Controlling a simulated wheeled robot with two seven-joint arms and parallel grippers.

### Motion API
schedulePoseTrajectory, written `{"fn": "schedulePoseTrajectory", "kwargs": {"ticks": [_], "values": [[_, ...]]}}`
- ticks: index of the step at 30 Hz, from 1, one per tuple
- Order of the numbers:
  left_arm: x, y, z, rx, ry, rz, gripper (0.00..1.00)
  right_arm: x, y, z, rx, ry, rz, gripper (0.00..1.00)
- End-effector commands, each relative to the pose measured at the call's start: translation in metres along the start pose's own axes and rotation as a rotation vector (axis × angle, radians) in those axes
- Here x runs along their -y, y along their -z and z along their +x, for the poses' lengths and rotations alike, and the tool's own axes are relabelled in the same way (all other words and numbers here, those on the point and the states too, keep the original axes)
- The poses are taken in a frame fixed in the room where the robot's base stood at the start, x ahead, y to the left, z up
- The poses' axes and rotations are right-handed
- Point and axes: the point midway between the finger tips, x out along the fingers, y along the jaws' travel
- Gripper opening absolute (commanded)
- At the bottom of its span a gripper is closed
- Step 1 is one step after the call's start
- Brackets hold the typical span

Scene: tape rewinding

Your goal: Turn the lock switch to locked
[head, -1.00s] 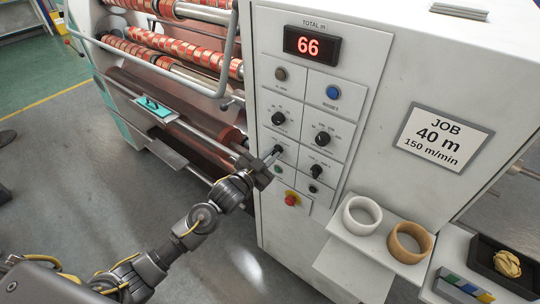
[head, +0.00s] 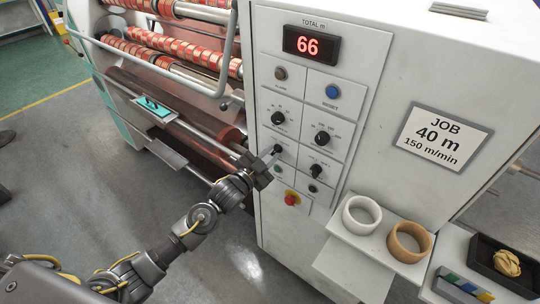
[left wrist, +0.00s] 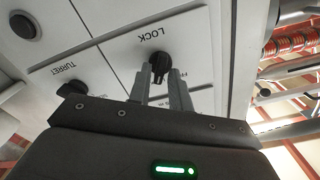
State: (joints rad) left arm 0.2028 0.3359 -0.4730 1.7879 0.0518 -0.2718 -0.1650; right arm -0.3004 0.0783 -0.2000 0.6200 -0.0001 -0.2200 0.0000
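The lock switch is a black knob (left wrist: 159,58) under the word LOCK, which appears upside down in the left wrist view. In the head view the lock switch (head: 277,150) is on the lower left of the grey control panel. My left gripper (left wrist: 159,82) has its two grey fingers apart, with their tips close to the knob's two sides. I cannot tell whether they touch it. In the head view my left gripper (head: 268,161) is just below and left of the switch and partly covers its plate. My right gripper is not in view.
The turret knob (head: 317,170) is right of the lock switch, with a red emergency button (head: 291,199) below. Two more knobs are above. A shelf with a white roll (head: 361,215) and a tan roll (head: 409,242) juts out at lower right. Metal rollers (head: 205,143) run at the left.

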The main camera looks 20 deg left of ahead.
Motion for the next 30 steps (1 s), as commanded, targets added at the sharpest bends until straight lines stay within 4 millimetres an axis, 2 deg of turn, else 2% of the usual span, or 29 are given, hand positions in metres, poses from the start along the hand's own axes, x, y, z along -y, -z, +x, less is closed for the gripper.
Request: {"fn": "schedulePoseTrajectory", "kwargs": {"ticks": [3,10,14,24,30], "values": [[0.0,0.0,0.0,0.0,0.0,-0.001,0.32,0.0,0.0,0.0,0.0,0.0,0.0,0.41],[0.0,0.0,0.0,0.0,0.0,-0.001,0.32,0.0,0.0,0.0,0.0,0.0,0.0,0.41],[-0.001,-0.002,-0.009,0.001,-0.001,-0.001,0.32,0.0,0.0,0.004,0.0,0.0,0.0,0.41],[-0.003,-0.004,-0.073,0.001,-0.003,-0.001,0.32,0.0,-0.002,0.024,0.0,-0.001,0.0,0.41],[-0.001,-0.002,-0.1,0.0,-0.001,-0.001,0.32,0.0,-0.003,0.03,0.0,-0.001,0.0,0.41]]}}
